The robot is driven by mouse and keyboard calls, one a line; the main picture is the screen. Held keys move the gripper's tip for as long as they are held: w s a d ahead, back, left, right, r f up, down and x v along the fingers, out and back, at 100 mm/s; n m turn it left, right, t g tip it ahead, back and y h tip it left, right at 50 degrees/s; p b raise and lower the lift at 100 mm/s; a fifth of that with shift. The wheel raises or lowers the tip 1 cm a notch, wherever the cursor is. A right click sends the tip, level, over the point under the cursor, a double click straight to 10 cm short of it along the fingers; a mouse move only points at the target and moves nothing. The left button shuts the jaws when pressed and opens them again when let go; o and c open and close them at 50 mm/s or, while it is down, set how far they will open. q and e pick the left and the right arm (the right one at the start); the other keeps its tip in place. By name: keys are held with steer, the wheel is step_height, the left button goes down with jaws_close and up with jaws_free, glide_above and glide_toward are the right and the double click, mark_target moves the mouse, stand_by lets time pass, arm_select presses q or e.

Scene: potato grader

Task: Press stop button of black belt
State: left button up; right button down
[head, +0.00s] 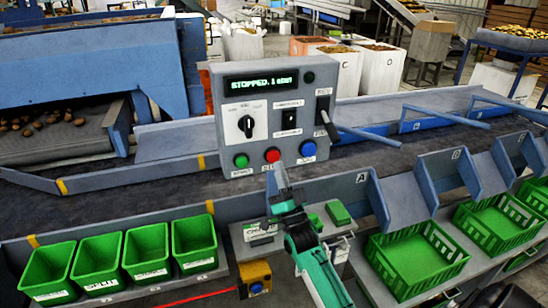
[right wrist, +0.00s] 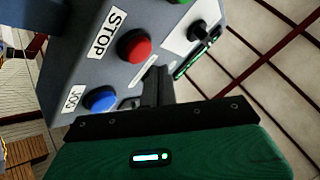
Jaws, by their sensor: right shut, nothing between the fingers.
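The grey control panel (head: 270,115) stands behind the black belt's front rail. Its display (head: 262,83) reads "STOPPED" with further text I cannot read surely. The red stop button (head: 272,155) sits between a green button (head: 241,160) and a blue button (head: 308,149). In the right wrist view the red button (right wrist: 134,45) is labelled STOP and the blue button (right wrist: 100,98) JOG. My right gripper (head: 278,172) is shut and empty, its tips just below the red button. In the right wrist view the fingers (right wrist: 157,85) appear beside the button; contact cannot be told. My left gripper is not in view.
The black belt (head: 400,150) runs behind the front rail. Green bins (head: 148,252) stand at front left and green crates (head: 415,258) at front right.

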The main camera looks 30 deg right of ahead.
steer(key=s, duration=0.2)
steer(key=s+a+p, duration=0.1)
steer(key=s, duration=0.1)
stand_by(0.6)
